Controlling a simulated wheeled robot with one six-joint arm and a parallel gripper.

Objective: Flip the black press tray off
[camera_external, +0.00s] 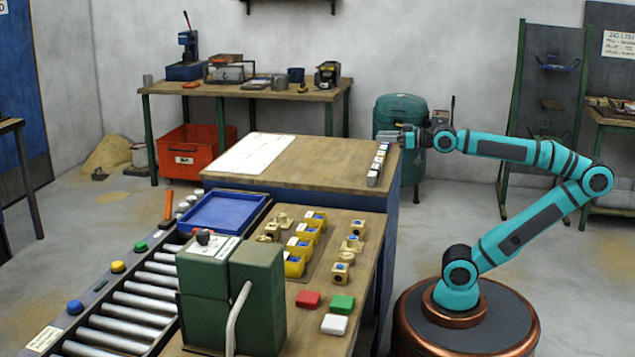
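My gripper (388,136) points left above the far right part of the wooden-topped table (290,165). It is small in view, and I cannot tell whether its fingers are open or shut. I cannot tell whether my gripper touches the far end of the row. No black press tray can be made out for certain; markings on the row are too small to read.
A near bench holds a green machine (205,285), yellow blocks (295,262), and red (308,299), green (343,303) and white (334,324) blocks. A blue tray (187,224) sits by the roller conveyor (130,317). A white sheet (248,155) lies on the middle table.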

